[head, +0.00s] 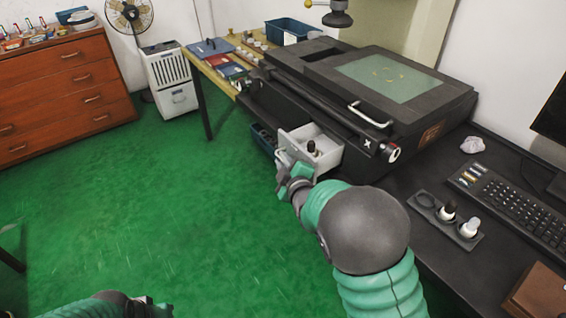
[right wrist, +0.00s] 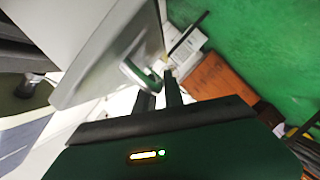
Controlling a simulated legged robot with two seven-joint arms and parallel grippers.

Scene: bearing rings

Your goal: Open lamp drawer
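The light grey lamp drawer (head: 326,155) is pulled partly out of the black machine (head: 365,85). A small dark-topped item (head: 311,148) stands inside it. My right gripper (head: 284,163) is at the drawer's front, partly hidden by my wrist. In the right wrist view, the drawer front (right wrist: 105,60) shows its loop handle (right wrist: 138,76). The two dark fingers (right wrist: 160,92) are close to the handle, with a narrow gap between them; I see no clear grip on it. My left gripper (head: 145,306) is at the bottom edge, mostly cut off.
A dark blue bin (head: 263,139) is left of the drawer, under the machine. A tray with bulbs (head: 448,216) and a keyboard (head: 500,195) lie on the black desk at right. The green floor (head: 150,200) is open at left. A wooden dresser (head: 62,95) stands behind.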

